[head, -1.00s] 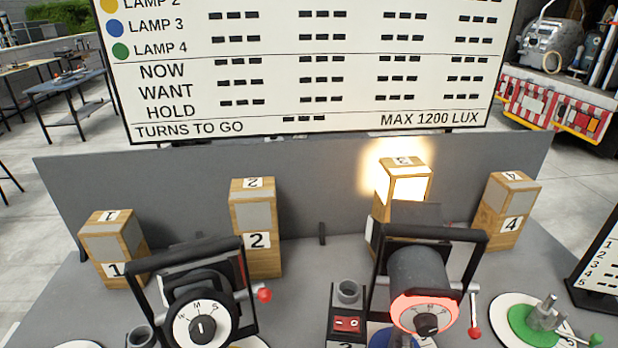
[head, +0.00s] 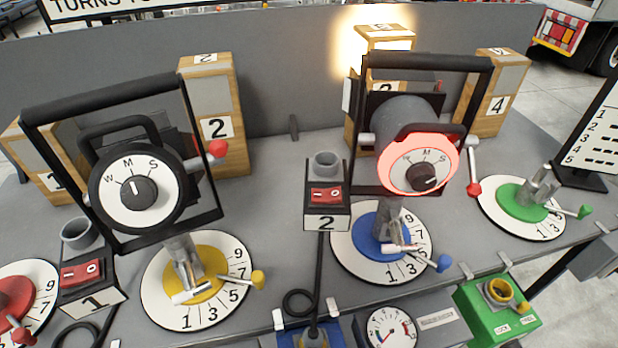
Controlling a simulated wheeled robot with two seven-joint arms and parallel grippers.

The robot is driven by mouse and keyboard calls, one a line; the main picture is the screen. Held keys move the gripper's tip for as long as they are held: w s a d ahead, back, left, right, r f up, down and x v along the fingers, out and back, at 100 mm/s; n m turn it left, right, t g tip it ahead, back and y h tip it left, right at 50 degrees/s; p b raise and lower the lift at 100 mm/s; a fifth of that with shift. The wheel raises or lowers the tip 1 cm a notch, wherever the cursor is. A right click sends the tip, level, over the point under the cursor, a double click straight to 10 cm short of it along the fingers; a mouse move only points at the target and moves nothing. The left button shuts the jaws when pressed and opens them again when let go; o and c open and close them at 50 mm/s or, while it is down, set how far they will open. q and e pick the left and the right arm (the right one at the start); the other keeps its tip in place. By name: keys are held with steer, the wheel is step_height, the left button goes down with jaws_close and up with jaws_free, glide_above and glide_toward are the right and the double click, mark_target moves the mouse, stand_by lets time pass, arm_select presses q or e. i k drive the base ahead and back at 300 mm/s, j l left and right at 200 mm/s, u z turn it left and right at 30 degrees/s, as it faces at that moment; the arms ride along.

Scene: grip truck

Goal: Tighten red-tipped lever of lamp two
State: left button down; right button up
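Lamp two (head: 135,190) stands on the yellow disc (head: 208,284) at left, which matches the yellow mark by lamp 2 on the earlier board. It has a black yoke and a white dial marked W, M, S. Its red-tipped lever (head: 218,148) sticks out at the right side of the yoke, with the tip upper right of the dial. A second lamp (head: 405,125) on the blue disc (head: 367,238) has a glowing red dial rim and its own red-tipped lever (head: 473,188), hanging down. Neither of my grippers is in view.
Numbered wooden blocks (head: 228,100) stand behind the lamps, and block three glows. Switch boxes marked 1 (head: 93,294) and 2 (head: 327,222) stand between the discs. A green disc (head: 520,202) with a bare post is at right. A gauge (head: 390,330) sits along the front edge.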

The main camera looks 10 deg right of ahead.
mark_target(474, 189)
steer(key=z, duration=1.25)
